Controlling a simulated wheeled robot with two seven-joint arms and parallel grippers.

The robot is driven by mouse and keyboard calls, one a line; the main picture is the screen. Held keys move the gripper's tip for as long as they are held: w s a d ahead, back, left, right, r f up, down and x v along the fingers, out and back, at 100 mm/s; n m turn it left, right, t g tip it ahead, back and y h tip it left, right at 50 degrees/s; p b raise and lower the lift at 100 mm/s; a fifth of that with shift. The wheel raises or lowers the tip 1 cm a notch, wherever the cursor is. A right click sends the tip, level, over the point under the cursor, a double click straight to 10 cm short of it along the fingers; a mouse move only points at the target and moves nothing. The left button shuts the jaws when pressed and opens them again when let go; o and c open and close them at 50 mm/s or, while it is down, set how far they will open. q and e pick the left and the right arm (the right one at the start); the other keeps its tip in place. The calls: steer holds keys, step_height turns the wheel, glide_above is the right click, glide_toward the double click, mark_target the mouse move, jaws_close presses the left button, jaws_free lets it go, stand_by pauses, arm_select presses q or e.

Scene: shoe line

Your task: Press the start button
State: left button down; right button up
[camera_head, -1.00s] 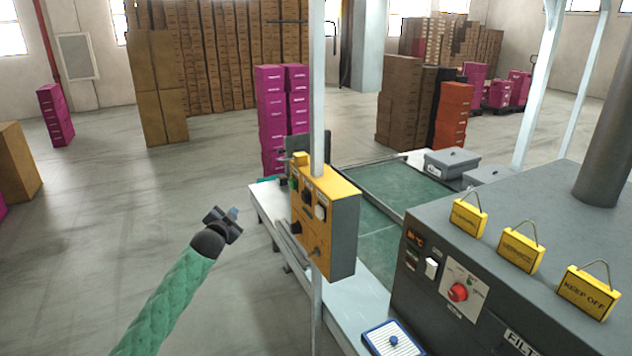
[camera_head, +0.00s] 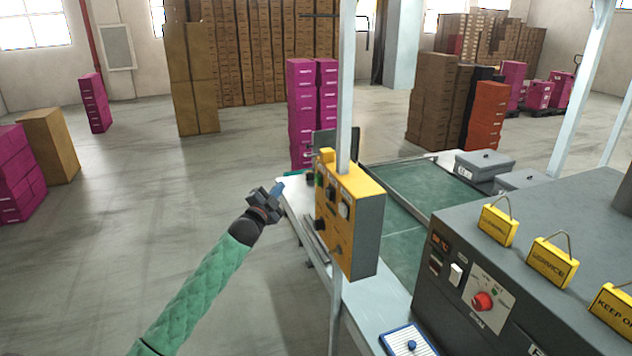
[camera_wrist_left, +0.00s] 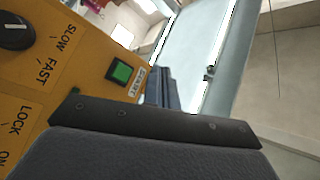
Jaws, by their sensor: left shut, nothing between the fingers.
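A yellow control box (camera_head: 346,225) hangs on a white post beside the line. Its yellow face carries several knobs and buttons. In the left wrist view a square green button (camera_wrist_left: 122,72) sits near the edge of the yellow panel (camera_wrist_left: 75,70), with a partly blurred white label beside it. The same green button (camera_head: 319,180) shows small at the upper left of the box. My left gripper (camera_head: 276,191) is shut and empty, left of the box and apart from it, at about the button's height in the picture. My right gripper is not in view.
A black knob (camera_wrist_left: 14,32) and SLOW, FAST, LOCK and ON labels share the panel. A grey machine (camera_head: 520,270) with a red knob (camera_head: 484,301) and yellow signs stands at the right. A green conveyor (camera_head: 425,190) runs behind the box.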

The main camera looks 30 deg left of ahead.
mark_target(318, 180)
arm_select(q)
steer(key=w+d, duration=0.5)
steer(key=w, duration=0.1)
steer(key=shift+w+d+b, duration=0.3)
steer(key=shift+w+b, duration=0.05)
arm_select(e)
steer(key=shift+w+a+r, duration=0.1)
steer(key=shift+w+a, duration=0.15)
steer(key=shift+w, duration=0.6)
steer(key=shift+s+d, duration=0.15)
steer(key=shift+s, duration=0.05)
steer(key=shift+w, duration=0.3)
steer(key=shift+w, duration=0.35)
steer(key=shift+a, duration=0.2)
